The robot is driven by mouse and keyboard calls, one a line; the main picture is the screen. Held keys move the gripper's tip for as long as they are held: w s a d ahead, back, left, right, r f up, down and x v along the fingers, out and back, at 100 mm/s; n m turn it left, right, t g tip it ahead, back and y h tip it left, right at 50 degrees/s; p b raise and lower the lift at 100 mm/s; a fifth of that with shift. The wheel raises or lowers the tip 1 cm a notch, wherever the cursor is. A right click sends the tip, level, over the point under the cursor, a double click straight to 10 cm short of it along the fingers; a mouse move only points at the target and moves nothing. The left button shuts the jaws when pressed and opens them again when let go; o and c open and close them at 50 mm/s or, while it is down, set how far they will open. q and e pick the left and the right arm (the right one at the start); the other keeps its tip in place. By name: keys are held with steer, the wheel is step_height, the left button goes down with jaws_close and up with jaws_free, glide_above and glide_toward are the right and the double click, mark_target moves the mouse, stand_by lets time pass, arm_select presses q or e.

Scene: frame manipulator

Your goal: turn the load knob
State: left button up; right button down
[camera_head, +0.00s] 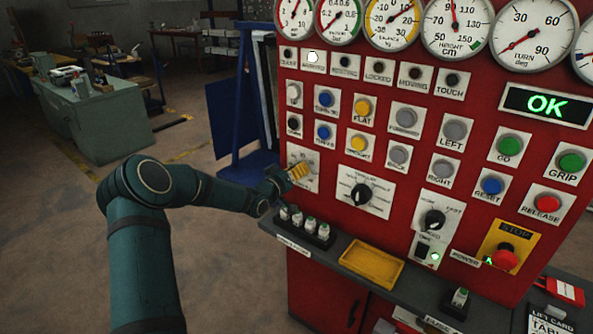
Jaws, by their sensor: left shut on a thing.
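My left gripper (297,172) reaches in from the left to a white dial plate (309,158) on the left of the red control panel. It is shut at the plate, on what looks like the load knob; the knob itself is hidden behind the yellow-orange tips. The plate's scale is mostly covered and its label cannot be read, so the knob's angle cannot be told. A black knob (362,193) on another white plate is just to the right, apart from the gripper. My right gripper is not in view.
The red panel (395,238) carries gauges on top, several buttons, a speed knob (433,219) and a red stop button (505,258). Below the gripper, a shelf holds small white-and-green pieces (303,222) and a yellow tray (371,264). A green display (547,104) reads OK.

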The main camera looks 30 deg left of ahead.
arm_select(q)
steer(key=n+p, duration=0.1)
steer(key=n, duration=0.4)
steer(key=shift+a+n, duration=0.1)
steer(key=shift+n, duration=0.2)
steer(key=n, duration=0.4)
steer(key=shift+f+n+p, duration=0.1)
steer(key=shift+n+p, duration=0.2)
steer(key=shift+n, duration=0.1)
steer(key=o, duration=1.2)
steer(key=shift+w, duration=0.1)
steer(key=shift+f, duration=0.1)
steer(key=s, duration=0.8)
steer(key=s+a, duration=0.1)
steer(key=s, duration=0.3)
